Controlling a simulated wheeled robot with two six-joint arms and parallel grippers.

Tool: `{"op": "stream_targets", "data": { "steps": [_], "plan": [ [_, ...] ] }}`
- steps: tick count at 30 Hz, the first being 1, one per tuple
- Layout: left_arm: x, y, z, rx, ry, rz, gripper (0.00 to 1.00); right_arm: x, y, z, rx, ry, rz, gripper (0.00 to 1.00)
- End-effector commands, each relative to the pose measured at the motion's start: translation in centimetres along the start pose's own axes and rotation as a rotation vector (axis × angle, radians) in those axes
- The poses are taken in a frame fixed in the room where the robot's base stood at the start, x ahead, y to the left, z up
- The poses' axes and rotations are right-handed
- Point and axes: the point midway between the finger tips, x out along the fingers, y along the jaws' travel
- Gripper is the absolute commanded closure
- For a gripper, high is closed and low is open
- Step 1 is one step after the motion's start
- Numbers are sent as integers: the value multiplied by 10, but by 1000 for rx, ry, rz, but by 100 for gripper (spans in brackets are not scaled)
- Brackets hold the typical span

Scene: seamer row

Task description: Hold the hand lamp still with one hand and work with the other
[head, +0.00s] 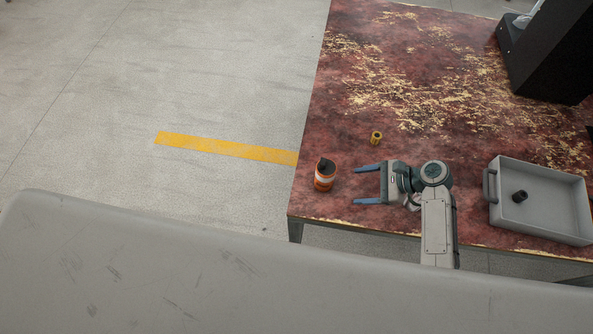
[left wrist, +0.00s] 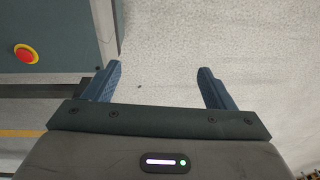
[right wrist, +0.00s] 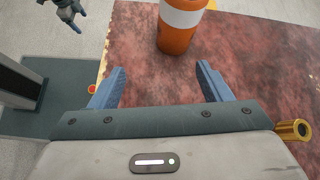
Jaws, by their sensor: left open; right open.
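An orange cylinder with a white band and a dark top, which looks like the hand lamp (head: 325,174), stands upright near the table's left edge. It also shows in the right wrist view (right wrist: 176,32), its top cut off. My right gripper (head: 356,185) is open and empty just right of it, fingers pointing towards it with a gap between. A small yellow cylinder (head: 376,138) stands behind the right gripper; it also shows in the right wrist view (right wrist: 292,130). My left gripper (left wrist: 158,76) is open and empty over bare floor, outside the head view.
A grey tray (head: 490,216) with a handle stands at the right of the table (head: 350,60), holding a small dark cylinder (head: 519,196). A black box-shaped machine (head: 548,55) stands at the back right. The middle of the table is clear. A yellow stripe (head: 225,147) marks the floor.

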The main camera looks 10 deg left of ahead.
Motion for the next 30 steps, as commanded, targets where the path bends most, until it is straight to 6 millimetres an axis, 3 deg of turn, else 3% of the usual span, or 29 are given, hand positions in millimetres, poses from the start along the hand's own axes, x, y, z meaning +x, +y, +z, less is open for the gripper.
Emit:
{"op": "stream_targets", "data": {
  "steps": [3,9,14,25,26,30],
  "plan": [
    [10,2,26,-2,-15,2,22,3,-15,6,95,-61,-2,29],
    [17,3,46,-3,-22,2,22,6,-26,10,174,-112,0,29],
    [27,4,49,-4,-22,3,22,18,-26,10,181,-117,1,29],
    [69,7,54,-3,-22,3,22,72,-26,14,178,-116,0,29],
    [60,6,53,-3,-22,3,22,72,-27,19,181,-115,1,29],
    [56,6,52,-3,-22,3,22,88,-27,21,181,-115,2,29]
  ]
}}
